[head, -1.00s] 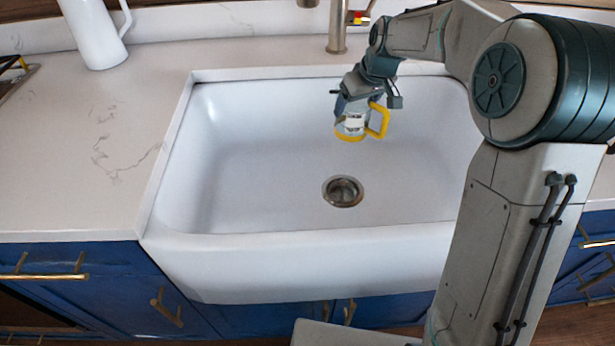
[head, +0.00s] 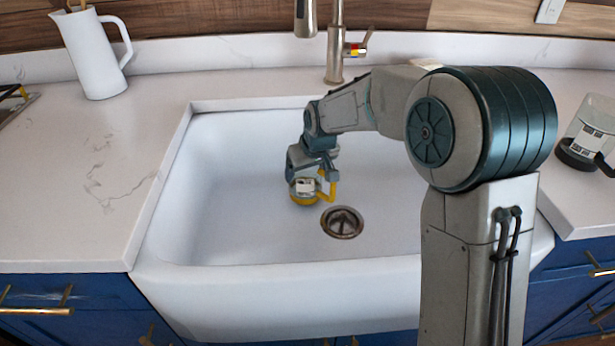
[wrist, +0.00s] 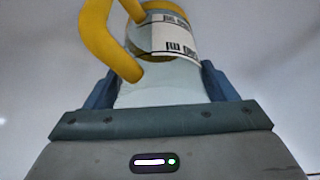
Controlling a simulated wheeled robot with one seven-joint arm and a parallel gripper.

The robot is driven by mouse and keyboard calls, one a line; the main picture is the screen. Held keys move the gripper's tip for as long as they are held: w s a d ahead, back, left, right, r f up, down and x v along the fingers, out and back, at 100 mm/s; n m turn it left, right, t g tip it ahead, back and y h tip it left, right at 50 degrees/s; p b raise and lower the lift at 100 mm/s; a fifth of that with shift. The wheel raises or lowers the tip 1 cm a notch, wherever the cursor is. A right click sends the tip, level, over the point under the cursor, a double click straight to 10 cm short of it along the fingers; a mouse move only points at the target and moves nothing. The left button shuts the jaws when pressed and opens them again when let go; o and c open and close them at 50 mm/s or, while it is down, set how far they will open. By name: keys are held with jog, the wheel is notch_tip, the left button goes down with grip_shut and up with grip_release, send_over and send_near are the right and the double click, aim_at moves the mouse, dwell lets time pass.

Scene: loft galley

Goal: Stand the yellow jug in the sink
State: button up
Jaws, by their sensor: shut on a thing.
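The yellow jug (head: 303,198) has a clear body with a white label, a yellow base and a yellow handle. It is low inside the white sink (head: 225,170), left of and behind the drain. It looks roughly upright; I cannot tell whether its base touches the sink floor. My gripper (head: 305,172) is shut on the jug from above. In the wrist view the jug's handle (wrist: 105,38) and label show beyond the jaws, and its body sits between the two fingers.
The drain (head: 342,222) lies just right of the jug. A faucet (head: 335,50) stands behind the sink. A white pitcher (head: 92,55) stands on the left counter, and a clear jug with a dark base (head: 590,130) on the right counter. The sink's left part is clear.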

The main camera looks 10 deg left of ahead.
jog(key=shift+f, duration=1.15)
jog(key=shift+f+b, duration=0.2)
jog(key=shift+b, duration=0.1)
jog(key=o, duration=1)
jog(key=shift+r, duration=0.1)
jog(key=shift+r+p, duration=0.2)
jog(key=shift+p, duration=0.1)
jog(key=p+v, duration=0.1)
jog(key=v, duration=1.1)
jog(key=shift+p, duration=0.3)
jog(key=shift+f, duration=0.1)
